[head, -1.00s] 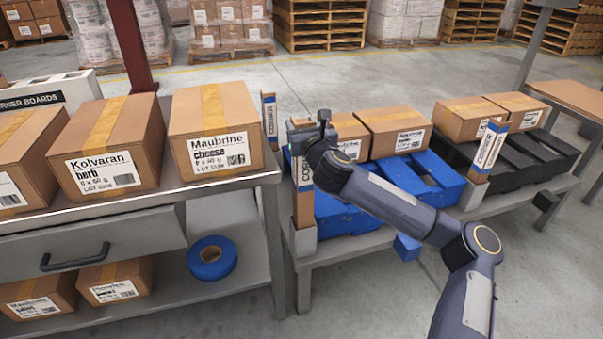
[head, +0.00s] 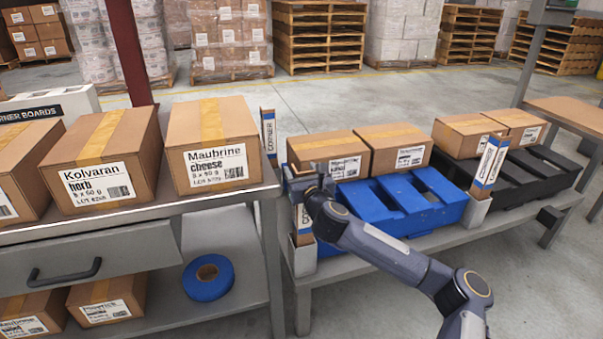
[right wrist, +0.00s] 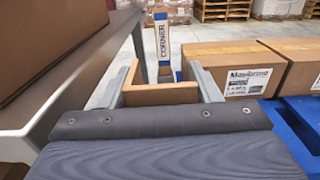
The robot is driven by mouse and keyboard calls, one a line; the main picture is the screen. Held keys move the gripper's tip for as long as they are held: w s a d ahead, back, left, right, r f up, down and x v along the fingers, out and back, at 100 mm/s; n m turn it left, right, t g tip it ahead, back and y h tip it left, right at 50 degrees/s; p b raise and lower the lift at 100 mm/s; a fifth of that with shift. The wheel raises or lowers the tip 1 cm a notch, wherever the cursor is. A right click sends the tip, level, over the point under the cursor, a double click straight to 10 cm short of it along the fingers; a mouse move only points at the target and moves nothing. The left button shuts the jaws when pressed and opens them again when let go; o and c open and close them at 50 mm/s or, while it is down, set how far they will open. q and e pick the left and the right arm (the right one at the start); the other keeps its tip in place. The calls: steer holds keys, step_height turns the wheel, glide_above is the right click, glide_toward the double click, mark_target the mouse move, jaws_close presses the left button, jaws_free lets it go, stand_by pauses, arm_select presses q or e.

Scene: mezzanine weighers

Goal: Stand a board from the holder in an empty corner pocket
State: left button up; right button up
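My right gripper (head: 305,188) is low over the front left corner of the blue pallet. It is shut on the top of a brown corner board (head: 302,222), whose lower end stands upright in a grey corner pocket (head: 303,256). In the right wrist view, the board's L-shaped top edge (right wrist: 160,95) lies between the two fingers (right wrist: 163,88). Another labelled board (head: 268,135) stands at the back left corner, and one more (head: 490,162) stands in a grey pocket (head: 477,210) at the right. The white corner boards holder (head: 45,103) is at the far left. My left gripper is out of view.
The blue pallet (head: 395,205) carries cartons (head: 398,148) at its back. A black pallet (head: 525,170) with cartons is to the right. The grey bench (head: 150,205) with cartons, including the Maubrine one (head: 215,150), stands close left of my gripper. Blue tape (head: 208,277) lies below.

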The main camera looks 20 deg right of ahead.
steer(key=shift+o, duration=0.9)
